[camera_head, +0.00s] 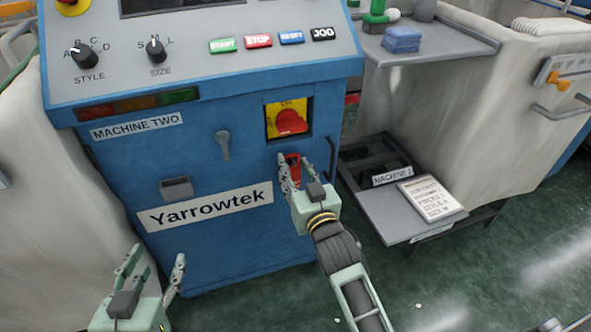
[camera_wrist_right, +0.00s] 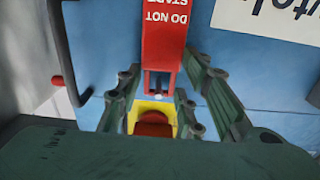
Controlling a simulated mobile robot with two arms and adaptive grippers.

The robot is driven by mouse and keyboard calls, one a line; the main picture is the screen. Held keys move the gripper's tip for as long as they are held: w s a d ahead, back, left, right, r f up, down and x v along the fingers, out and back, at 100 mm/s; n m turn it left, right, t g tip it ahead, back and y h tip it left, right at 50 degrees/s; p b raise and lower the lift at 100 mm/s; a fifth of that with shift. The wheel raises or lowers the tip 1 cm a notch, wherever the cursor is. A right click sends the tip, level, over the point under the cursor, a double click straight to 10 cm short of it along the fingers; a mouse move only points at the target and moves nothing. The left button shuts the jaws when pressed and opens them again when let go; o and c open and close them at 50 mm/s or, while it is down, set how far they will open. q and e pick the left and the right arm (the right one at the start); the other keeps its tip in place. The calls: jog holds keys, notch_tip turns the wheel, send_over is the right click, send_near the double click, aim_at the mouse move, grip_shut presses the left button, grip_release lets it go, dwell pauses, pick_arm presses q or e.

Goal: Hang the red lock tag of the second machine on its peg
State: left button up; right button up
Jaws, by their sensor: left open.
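The red lock tag (camera_head: 293,165) is upright against the blue front of machine two (camera_head: 190,235), just below the red and yellow switch (camera_head: 290,119). In the right wrist view the tag (camera_wrist_right: 164,38) reads "DO NOT START" upside down, with a slotted end near a small pale point. I cannot tell if this is the peg or whether the tag hangs on it. My right gripper (camera_head: 294,162) has its fingers on either side of the tag; narrow blue gaps show beside it in the wrist view (camera_wrist_right: 164,80). My left gripper (camera_head: 158,254) is open and empty, low at the left.
A grey lever (camera_head: 222,145) and a small grey box (camera_head: 176,188) stick out from the panel. A dark handle (camera_head: 332,157) is right of the tag. A shelf with a paper card (camera_head: 432,198) stands to the right.

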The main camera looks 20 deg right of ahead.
jog(key=o, duration=0.5)
jog(key=shift+o, duration=0.2)
jog(key=shift+s, duration=0.1)
jog(key=s, duration=1.2)
jog(key=shift+d, duration=0.2)
